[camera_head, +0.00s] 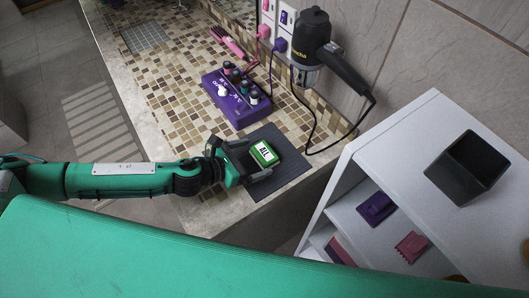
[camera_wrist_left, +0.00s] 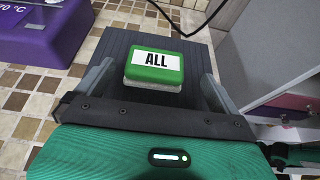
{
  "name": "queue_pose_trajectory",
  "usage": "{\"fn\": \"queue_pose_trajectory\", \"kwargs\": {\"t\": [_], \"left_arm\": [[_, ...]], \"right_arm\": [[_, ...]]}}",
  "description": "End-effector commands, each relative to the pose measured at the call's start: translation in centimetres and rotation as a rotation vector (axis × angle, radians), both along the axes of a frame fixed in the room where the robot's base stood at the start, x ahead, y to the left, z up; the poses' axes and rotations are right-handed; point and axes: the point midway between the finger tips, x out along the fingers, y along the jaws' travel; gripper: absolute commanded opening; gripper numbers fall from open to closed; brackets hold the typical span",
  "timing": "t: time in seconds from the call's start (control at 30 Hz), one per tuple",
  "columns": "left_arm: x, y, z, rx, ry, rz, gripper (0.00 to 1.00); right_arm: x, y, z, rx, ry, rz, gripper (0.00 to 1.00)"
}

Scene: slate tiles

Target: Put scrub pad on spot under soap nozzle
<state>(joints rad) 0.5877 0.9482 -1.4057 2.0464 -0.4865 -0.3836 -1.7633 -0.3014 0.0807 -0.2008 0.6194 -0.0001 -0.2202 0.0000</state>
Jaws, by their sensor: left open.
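A small block with a green top marked "ALL" and a pale lower part (camera_head: 264,153) lies on a dark square mat (camera_head: 290,172) near the counter's end. It may be the scrub pad; I cannot be sure. It also shows in the left wrist view (camera_wrist_left: 153,70). My left gripper (camera_head: 257,162) is open, low over the mat, with one finger on each side of the block's near end. In the wrist view a gap shows between block and fingers. No soap nozzle or spot under one is clearly recognizable.
A purple box (camera_head: 236,97) with several knobs stands behind the mat. A black hair dryer (camera_head: 313,40) hangs on the wall, its cord trailing down. A white shelf (camera_head: 400,135) with a black bin (camera_head: 466,168) stands right.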

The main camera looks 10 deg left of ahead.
Motion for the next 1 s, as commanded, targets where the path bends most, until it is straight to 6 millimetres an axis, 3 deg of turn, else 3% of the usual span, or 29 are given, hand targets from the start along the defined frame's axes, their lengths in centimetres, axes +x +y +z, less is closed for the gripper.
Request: {"fn": "queue_pose_trajectory", "kwargs": {"t": [0.4,0.77,1.0], "left_arm": [[3.4,-2.6,-1.4,-0.002,-0.001,0.000,0.99],[3.9,-3.0,-1.9,-0.001,0.000,0.000,0.99],[3.8,-3.0,-1.9,-0.001,0.000,0.000,0.55]], "right_arm": [[0.2,-0.3,1.6,-0.004,-0.002,-0.001,0.36],[0.2,0.1,1.6,0.001,-0.003,-0.002,0.36],[0.2,0.5,1.6,0.005,-0.003,-0.002,0.36]]}}
